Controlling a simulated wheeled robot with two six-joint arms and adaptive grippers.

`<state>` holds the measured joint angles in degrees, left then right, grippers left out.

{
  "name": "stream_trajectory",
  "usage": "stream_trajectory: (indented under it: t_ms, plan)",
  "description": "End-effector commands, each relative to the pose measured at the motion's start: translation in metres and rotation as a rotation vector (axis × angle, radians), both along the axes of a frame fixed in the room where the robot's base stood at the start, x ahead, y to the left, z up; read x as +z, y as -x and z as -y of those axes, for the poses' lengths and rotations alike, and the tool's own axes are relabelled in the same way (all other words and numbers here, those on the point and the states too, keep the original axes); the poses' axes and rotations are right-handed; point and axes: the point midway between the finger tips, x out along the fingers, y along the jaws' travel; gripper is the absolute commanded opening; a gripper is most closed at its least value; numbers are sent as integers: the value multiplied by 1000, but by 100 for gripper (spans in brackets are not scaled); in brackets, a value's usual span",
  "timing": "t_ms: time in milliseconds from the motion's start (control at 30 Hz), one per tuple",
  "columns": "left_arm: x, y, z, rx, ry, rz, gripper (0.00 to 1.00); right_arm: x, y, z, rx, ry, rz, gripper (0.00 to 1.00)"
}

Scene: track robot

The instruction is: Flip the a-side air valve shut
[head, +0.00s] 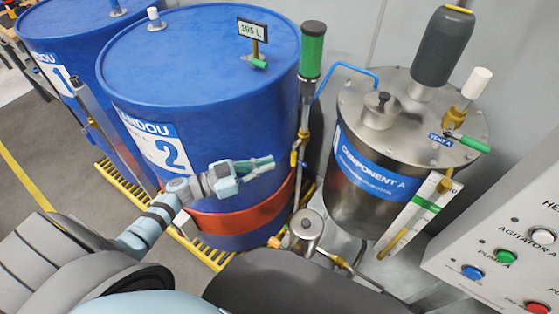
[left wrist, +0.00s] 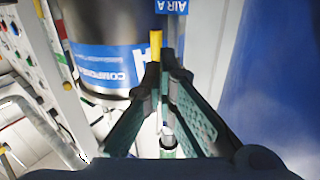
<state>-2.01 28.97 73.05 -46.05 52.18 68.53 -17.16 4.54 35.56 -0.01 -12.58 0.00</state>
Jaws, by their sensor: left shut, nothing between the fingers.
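The a-side air valve shows in the left wrist view as a yellow lever (left wrist: 155,45) beside a blue AIR A label (left wrist: 172,6). In the head view a small yellow part (head: 296,157) shows on the thin pipe between the blue drum and the steel tank, likely the same valve. My left gripper (head: 270,161) is shut and empty in front of drum 2, pointing right towards that pipe. In the left wrist view its fingertips (left wrist: 166,68) are close to the lever's lower end; I cannot tell whether they touch. My right gripper is not in view.
Blue drum 2 (head: 215,75) with an orange band stands behind my left gripper. The steel Component A tank (head: 365,215) stands right of the pipe, with a green-handled VENT A valve (head: 466,143) on top. A control panel (head: 515,225) is at the lower right.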

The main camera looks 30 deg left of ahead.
Motion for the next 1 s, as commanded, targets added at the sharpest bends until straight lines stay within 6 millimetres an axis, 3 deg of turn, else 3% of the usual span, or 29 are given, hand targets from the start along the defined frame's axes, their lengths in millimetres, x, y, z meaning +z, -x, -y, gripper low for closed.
stream_trajectory:
  t_ms: [100,300,1000]
  plan:
    - [0,-16,14,0,2,2,0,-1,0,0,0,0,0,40]
    - [0,-30,27,-1,1,-1,0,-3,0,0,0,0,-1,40]
    - [-2,-31,31,0,51,-8,0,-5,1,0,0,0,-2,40]
